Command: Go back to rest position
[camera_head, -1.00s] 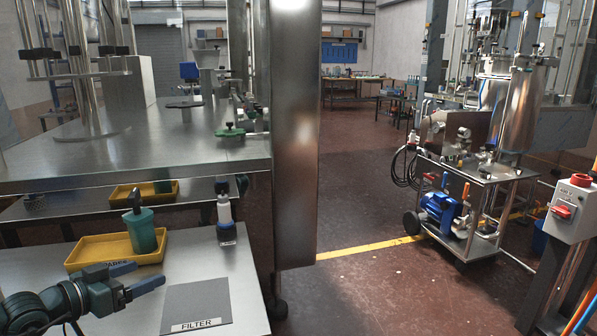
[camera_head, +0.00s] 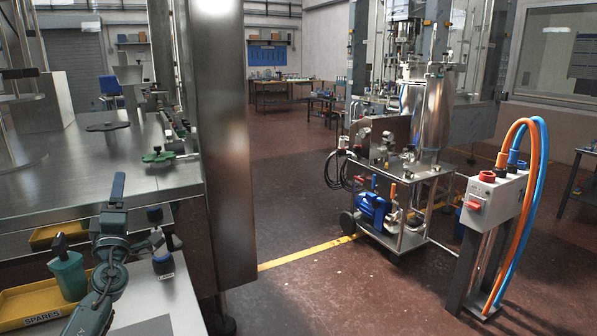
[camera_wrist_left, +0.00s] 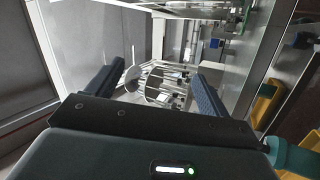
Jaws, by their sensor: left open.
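My left gripper (camera_head: 118,190) is raised at the lower left of the head view, pointing up and away over the near table. In the left wrist view its two dark blue fingers (camera_wrist_left: 150,75) stand wide apart with nothing held between them. Steel discs and rods show beyond the fingers, at a distance. My right gripper is not in either view.
A steel bench (camera_head: 150,175) and steel column (camera_head: 228,150) stand beyond. A pump cart (camera_head: 410,240) and hose post (camera_head: 495,200) are right; the floor between is clear.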

